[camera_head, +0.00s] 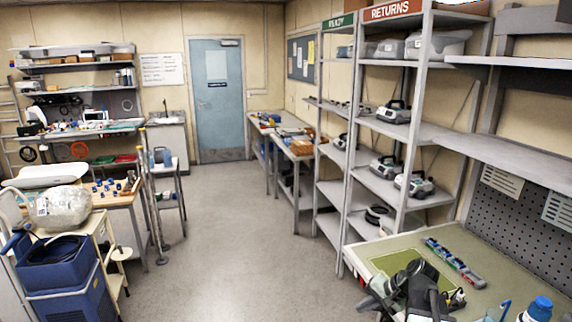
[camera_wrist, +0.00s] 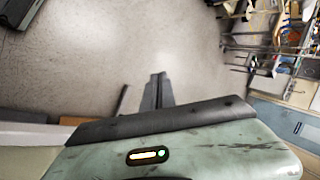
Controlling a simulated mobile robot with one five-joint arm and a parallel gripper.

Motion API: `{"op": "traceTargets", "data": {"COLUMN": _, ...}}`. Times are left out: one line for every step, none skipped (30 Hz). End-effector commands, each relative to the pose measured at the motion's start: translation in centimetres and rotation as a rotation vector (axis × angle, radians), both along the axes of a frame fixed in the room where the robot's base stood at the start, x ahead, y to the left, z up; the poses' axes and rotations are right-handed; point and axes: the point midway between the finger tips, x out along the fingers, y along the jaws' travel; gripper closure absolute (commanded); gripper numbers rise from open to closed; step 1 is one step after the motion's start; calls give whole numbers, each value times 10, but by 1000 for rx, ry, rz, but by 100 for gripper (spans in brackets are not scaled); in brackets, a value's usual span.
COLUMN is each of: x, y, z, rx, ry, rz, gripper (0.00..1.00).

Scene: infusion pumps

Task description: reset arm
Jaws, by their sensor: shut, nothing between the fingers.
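My gripper (camera_wrist: 157,80) shows in the wrist view. Its two dark fingers lie together, with nothing between them, and point away over bare grey floor. A small lit indicator shows on the housing behind them. In the head view, dark arm parts show at the bottom right, in front of the workbench (camera_head: 495,258) with a green mat. I cannot make out the fingertips there.
A grey shelf rack (camera_head: 404,175) with "READY" and "RETURNS" signs holds several pumps. A row of small coloured parts (camera_head: 454,262) lies on the workbench, with a blue-capped bottle (camera_head: 538,310) near its front. A blue bin (camera_head: 62,283) stands at left. The middle floor (camera_head: 240,240) is clear.

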Motion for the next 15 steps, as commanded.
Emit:
{"op": "traceTargets", "data": {"x": -2, "y": 47, "z": -6, "rx": -40, "ry": 20, "rz": 96, "gripper": 100}}
{"op": "traceTargets", "data": {"x": -4, "y": 69, "z": -10, "rx": -70, "ry": 33, "rz": 148, "gripper": 100}}
{"op": "traceTargets", "data": {"x": -9, "y": 97, "z": -15, "rx": -110, "ry": 50, "rz": 216, "gripper": 100}}
{"op": "traceTargets", "data": {"x": -14, "y": 116, "z": -19, "rx": -141, "ry": 63, "rz": 265, "gripper": 100}}
{"op": "traceTargets", "data": {"x": -19, "y": 133, "z": -22, "rx": -174, "ry": 73, "rz": 313, "gripper": 100}}
{"op": "traceTargets", "data": {"x": -27, "y": 152, "z": -26, "rx": -219, "ry": 86, "rz": 374, "gripper": 100}}
{"op": "traceTargets", "data": {"x": -33, "y": 164, "z": -29, "rx": -253, "ry": 98, "rz": 415, "gripper": 100}}
{"op": "traceTargets", "data": {"x": -40, "y": 174, "z": -32, "rx": -289, "ry": 109, "rz": 454, "gripper": 100}}
{"op": "traceTargets", "data": {"x": -48, "y": 183, "z": -35, "rx": -339, "ry": 122, "rz": 503, "gripper": 100}}
{"op": "traceTargets", "data": {"x": -56, "y": 187, "z": -38, "rx": -381, "ry": 134, "rz": 539, "gripper": 100}}
{"op": "traceTargets", "data": {"x": -63, "y": 184, "z": -40, "rx": -428, "ry": 152, "rz": 567, "gripper": 100}}
{"op": "traceTargets", "data": {"x": -69, "y": 171, "z": -42, "rx": -479, "ry": 173, "rz": 580, "gripper": 100}}
{"op": "traceTargets", "data": {"x": -72, "y": 161, "z": -43, "rx": -509, "ry": 189, "rz": 587, "gripper": 100}}
{"op": "traceTargets", "data": {"x": -75, "y": 154, "z": -43, "rx": -534, "ry": 201, "rz": 594, "gripper": 100}}
{"op": "traceTargets", "data": {"x": -78, "y": 147, "z": -43, "rx": -560, "ry": 215, "rz": 603, "gripper": 100}}
